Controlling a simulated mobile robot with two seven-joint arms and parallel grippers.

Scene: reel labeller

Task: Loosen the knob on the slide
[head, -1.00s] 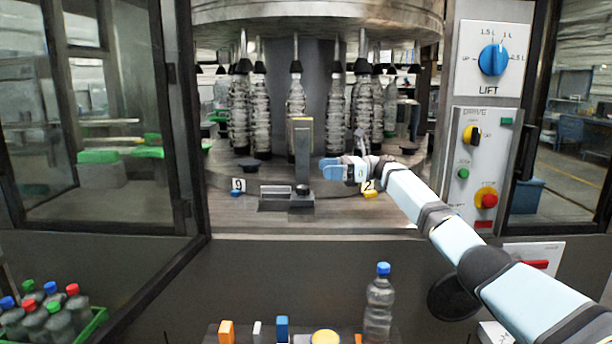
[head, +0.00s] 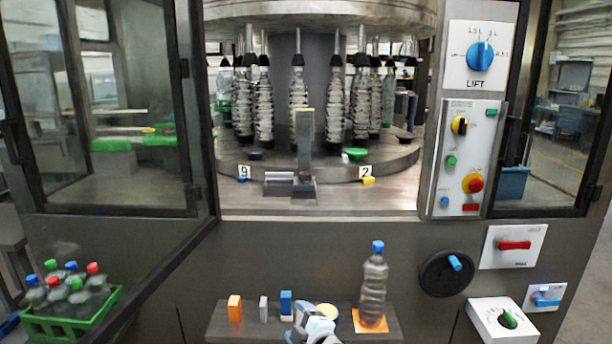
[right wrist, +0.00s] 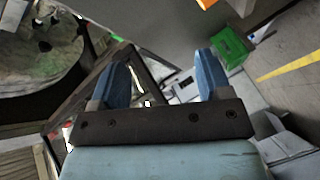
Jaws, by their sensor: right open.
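The slide (head: 304,188) is a grey block on the machine's deck with an upright post (head: 305,145) with a yellowish top. I cannot clearly make out its dark knob in the head view. My left gripper is not in view.
A bottle with a blue cap (head: 374,285) stands on an orange mat on the shelf (head: 250,328), beside orange, grey and blue blocks. A green crate of bottles (head: 75,325) is at lower left. Number tags 9 and 2 flank the slide. The control panel (head: 463,160) is at right.

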